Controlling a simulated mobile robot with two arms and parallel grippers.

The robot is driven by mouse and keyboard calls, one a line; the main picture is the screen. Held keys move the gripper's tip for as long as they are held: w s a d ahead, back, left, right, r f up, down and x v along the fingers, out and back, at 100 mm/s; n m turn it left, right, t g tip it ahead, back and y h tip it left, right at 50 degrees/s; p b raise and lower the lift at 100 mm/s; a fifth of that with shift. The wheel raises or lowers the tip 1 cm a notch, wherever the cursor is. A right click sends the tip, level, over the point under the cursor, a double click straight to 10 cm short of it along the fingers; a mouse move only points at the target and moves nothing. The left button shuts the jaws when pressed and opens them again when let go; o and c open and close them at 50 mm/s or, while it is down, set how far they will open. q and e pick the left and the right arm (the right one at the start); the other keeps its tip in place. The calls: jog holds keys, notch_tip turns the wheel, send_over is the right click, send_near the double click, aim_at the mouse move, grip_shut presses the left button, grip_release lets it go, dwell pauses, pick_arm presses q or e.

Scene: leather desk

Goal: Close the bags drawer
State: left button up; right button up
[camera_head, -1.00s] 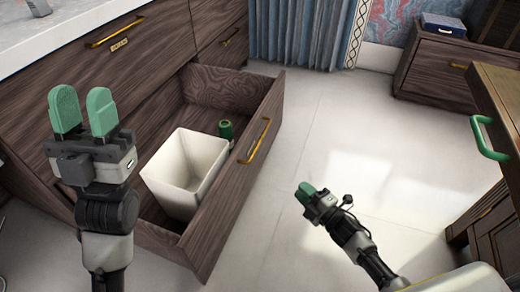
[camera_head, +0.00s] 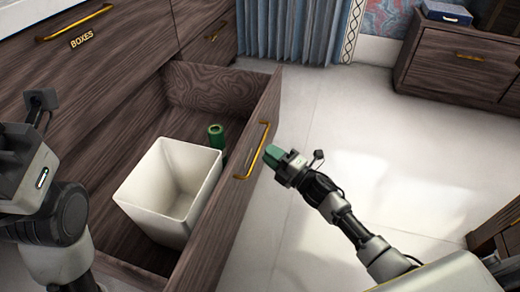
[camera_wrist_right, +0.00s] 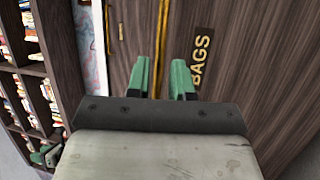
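The bags drawer (camera_head: 225,205) is a dark wood drawer, pulled open from the cabinet in the head view. Its brass handle (camera_head: 251,150) is on the outer front. In the right wrist view, the drawer front (camera_wrist_right: 235,35) carries a BAGS label (camera_wrist_right: 202,57). My right gripper (camera_head: 274,154) is close to the handle. In the wrist view, its green fingers (camera_wrist_right: 162,78) are apart, and the handle (camera_wrist_right: 163,35) appears between them. I cannot tell whether they touch it. My left gripper (camera_head: 18,168) is at the left edge, its fingertips cut off.
A white bin (camera_head: 165,190) and a green cylinder (camera_head: 216,136) stand inside the drawer. The closed BOXES drawer (camera_head: 75,65) is above. Pale floor (camera_head: 350,130) lies clear to the right. A low cabinet (camera_head: 455,65) is at the back right.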

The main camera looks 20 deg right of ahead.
aim_at(260, 145)
jog(key=shift+b+x, duration=0.6)
jog(key=shift+x, duration=1.5)
jog(key=shift+c, duration=0.5)
grip_shut()
